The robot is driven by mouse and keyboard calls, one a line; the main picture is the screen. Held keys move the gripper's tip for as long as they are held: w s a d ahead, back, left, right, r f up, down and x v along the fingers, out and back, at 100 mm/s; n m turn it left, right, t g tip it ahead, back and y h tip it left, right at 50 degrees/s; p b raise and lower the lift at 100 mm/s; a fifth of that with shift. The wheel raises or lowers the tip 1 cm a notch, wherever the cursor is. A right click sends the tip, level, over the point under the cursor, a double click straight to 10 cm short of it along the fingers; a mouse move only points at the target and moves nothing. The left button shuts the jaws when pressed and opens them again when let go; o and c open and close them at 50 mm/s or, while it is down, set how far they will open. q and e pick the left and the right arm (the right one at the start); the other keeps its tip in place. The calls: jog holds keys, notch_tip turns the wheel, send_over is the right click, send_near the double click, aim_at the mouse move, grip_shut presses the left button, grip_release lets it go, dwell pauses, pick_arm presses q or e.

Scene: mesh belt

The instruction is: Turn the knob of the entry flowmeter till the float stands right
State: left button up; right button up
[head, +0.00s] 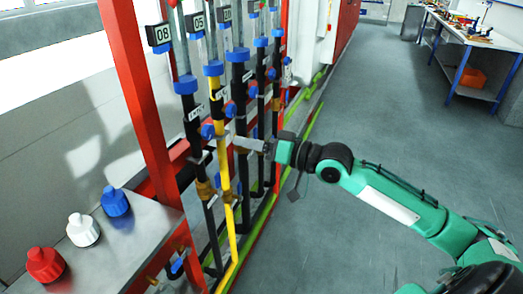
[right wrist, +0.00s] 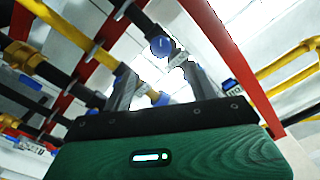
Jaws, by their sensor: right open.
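A row of upright flowmeters with clear tubes, blue collars and small blue knobs stands on the red frame in the head view. No float can be made out. Blue knobs (head: 208,131) and (head: 230,110) sit near the yellow pipe (head: 224,170). My right gripper (head: 236,141) is open beside that pipe. In the right wrist view a blue knob (right wrist: 160,47) shows just beyond the open fingers (right wrist: 153,78).
A metal shelf (head: 120,232) at the lower left bears a red (head: 45,264), a white (head: 82,230) and a blue (head: 115,201) cap. Open grey floor lies to the right, with a workbench (head: 470,40) far back.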

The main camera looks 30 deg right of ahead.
pick_arm(q)
jog(key=shift+w+f+b, duration=0.1)
jog(key=shift+w+b, duration=0.2)
jog(key=shift+w, duration=0.1)
pick_arm(e)
jog(key=shift+v, duration=1.25)
